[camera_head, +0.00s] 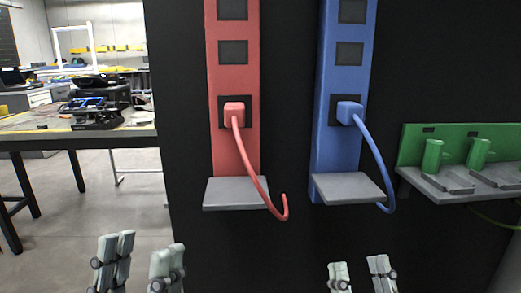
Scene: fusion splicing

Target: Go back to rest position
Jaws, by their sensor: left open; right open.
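My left gripper (141,264) is at the bottom left of the head view, with its fingers spread apart and nothing between them. My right gripper (360,276) is at the bottom, right of centre, also open and empty. Both are below the panels in the picture and apart from them. A red plug (234,113) sits in a socket of the red panel (232,80), its red cable hanging down past a grey shelf. A blue plug (349,113) sits in the blue panel (342,80), its blue cable curving down past its shelf.
Grey shelves (236,193) (347,187) jut out under the red and blue panels. A green fixture (460,150) with green holders stands at the right. The dark wall (285,120) is behind. A workbench (80,128) with equipment stands at the left, with open floor (90,215) before it.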

